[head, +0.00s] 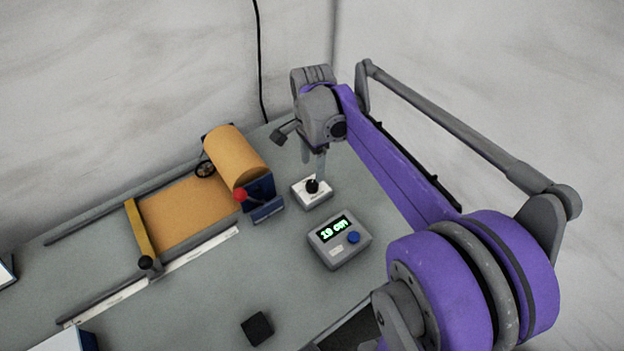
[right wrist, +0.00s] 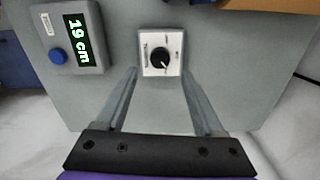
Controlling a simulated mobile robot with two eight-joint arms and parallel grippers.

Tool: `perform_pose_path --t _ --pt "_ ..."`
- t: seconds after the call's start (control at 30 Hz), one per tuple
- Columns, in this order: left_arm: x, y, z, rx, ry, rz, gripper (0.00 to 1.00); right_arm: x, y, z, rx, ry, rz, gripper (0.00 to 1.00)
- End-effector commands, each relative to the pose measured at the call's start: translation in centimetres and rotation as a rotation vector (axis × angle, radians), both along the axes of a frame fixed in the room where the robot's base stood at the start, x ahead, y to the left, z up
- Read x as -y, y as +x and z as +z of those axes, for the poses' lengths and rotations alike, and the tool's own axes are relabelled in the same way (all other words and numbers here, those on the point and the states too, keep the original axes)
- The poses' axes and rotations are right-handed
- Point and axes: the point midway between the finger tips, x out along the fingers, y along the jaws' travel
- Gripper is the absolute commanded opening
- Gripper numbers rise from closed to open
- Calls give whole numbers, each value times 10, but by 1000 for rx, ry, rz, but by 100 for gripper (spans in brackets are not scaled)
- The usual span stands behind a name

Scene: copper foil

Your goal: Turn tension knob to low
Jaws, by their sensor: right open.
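The tension knob is a black round knob (head: 312,186) on a small white box (head: 316,198) at the back of the table. In the right wrist view the knob (right wrist: 161,59) sits in the middle of its white plate (right wrist: 151,69), with a white pointer mark toward the lower right. The plate's lettering is too small to read. My right gripper (head: 313,165) is above the knob in the head view. In the right wrist view its two fingers (right wrist: 163,72) are spread, one on each side of the white box, with nothing between them held. My left gripper is not in view.
A grey display box (head: 340,252) reading 19 cm with a blue button stands close to the knob box. A copper foil roll (head: 236,156) and a red-tipped lever (head: 240,194) are to its left. A black block (head: 257,328) lies at the front.

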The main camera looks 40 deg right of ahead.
Motion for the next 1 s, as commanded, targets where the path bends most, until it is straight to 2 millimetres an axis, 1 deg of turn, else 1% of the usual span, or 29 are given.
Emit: perform_pose_path --t 0.03,0.1,0.2,0.3,0.4,0.5,0.73,0.77,0.8,0.87,1.0 --pt "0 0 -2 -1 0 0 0 0 0 -11 0 0 1 70" --pt "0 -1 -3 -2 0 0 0 0 0 -25 0 0 2 70" --pt "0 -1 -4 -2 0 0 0 0 0 -41 0 0 2 70" --pt "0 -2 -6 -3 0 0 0 0 0 -53 0 0 2 70" --pt "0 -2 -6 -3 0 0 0 0 0 -60 1 0 2 70" --pt "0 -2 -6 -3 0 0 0 0 0 -64 1 0 2 70" --pt "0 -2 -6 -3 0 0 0 0 0 -64 1 0 2 70" --pt "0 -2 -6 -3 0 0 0 0 0 -64 1 0 2 66" --pt "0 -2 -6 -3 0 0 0 0 0 -64 1 0 2 59" --pt "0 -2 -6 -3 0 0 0 0 0 -64 1 0 2 48" --pt "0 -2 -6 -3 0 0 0 0 0 -64 1 0 2 23"
